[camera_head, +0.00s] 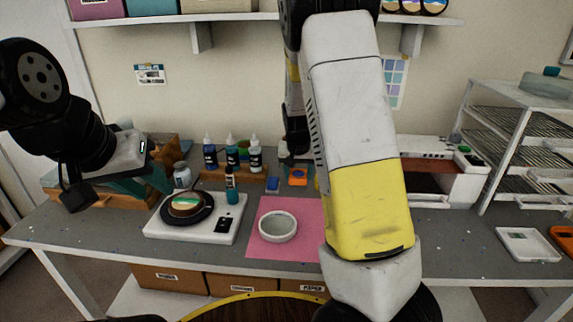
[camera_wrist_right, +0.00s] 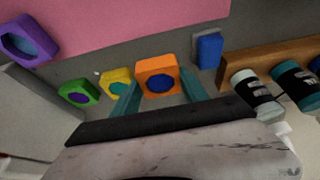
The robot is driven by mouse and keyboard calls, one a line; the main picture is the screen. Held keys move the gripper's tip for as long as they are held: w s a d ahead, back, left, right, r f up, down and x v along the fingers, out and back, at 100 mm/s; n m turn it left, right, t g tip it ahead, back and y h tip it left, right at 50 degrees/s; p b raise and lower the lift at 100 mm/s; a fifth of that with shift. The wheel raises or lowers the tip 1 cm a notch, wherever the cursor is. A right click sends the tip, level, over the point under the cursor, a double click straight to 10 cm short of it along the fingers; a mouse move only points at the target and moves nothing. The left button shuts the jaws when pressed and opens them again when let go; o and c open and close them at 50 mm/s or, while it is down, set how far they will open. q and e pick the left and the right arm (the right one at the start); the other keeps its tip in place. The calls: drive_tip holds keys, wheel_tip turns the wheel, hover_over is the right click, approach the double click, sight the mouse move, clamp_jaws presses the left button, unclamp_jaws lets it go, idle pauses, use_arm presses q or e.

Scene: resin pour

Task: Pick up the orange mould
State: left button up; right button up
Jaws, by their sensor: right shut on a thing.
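The orange mould (camera_wrist_right: 157,66), a small block with a dark blue round hollow, sits between the teal fingers of my right gripper (camera_wrist_right: 158,92) in the right wrist view. The fingers are shut on its sides. In the head view the orange mould (camera_head: 297,178) shows at the back of the table, just behind the pink mat; I cannot tell whether it touches the table. My right arm hides part of that area. My left gripper (camera_head: 145,184) is over the left of the table, away from the mould; its finger gap is unclear.
Yellow (camera_wrist_right: 117,83), green (camera_wrist_right: 78,93) and purple (camera_wrist_right: 30,40) moulds lie to one side, and a blue block (camera_wrist_right: 208,50) to the other. Bottles (camera_head: 230,150) stand on a wooden rack. A white scale (camera_head: 198,222) and a pink mat (camera_head: 262,247) with a white bowl (camera_head: 278,227) lie in front.

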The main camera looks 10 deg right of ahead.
drive_tip(key=s, duration=0.8)
drive_tip(key=s+r, duration=0.1)
drive_tip(key=s, duration=0.3)
drive_tip(key=shift+s+a+r, duration=0.1)
drive_tip(key=shift+s, duration=0.25)
